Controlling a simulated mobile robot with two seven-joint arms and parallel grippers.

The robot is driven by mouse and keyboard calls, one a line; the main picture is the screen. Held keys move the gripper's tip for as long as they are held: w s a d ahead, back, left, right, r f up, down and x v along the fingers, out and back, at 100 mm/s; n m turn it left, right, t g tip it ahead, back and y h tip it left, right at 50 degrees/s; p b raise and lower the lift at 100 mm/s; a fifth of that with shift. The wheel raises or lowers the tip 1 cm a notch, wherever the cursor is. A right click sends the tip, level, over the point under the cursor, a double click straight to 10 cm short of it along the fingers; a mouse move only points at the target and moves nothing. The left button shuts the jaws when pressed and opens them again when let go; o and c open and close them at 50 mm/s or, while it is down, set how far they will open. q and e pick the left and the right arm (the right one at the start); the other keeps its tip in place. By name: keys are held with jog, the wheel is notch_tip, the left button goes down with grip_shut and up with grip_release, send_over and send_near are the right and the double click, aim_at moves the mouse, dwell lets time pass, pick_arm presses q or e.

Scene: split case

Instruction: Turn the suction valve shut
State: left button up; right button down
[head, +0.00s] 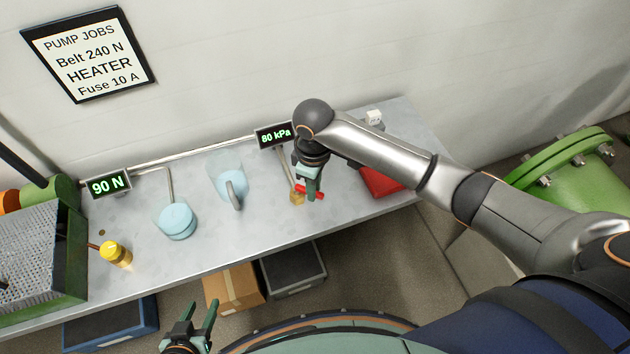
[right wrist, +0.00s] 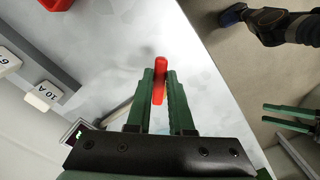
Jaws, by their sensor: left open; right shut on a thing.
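The suction valve has a brass body (head: 297,198) and a red lever handle (head: 301,190), and it stands on the workbench below the 80 kPa display (head: 275,136). My right gripper (head: 313,191) reaches down over it and is shut on the red handle. In the right wrist view the red handle (right wrist: 160,82) shows between the two green fingers of the right gripper (right wrist: 160,88); the brass body is hidden there. My left gripper (head: 201,318) is open and empty, low in front of the bench.
A yellow-topped part (head: 113,252) is at the far left. Boxes sit under the bench.

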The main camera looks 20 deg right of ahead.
jog(key=m, duration=0.1)
jog(key=a+m, duration=0.1)
jog(key=m, duration=0.1)
jog(key=s+m, duration=0.1)
jog(key=shift+a+m, duration=0.3)
jog(key=shift+s+a+m, duration=0.1)
jog(key=shift+a+m, duration=0.25)
jog(key=shift+m, duration=0.8)
jog(key=shift+s+a+m, duration=0.1)
jog(key=shift+a+m, duration=0.25)
jog(key=shift+m, duration=0.8)
jog(key=shift+w, duration=0.1)
jog(key=c, duration=0.8)
grip_release()
notch_tip(320, 180, up, 13)
jog(key=shift+f, duration=0.2)
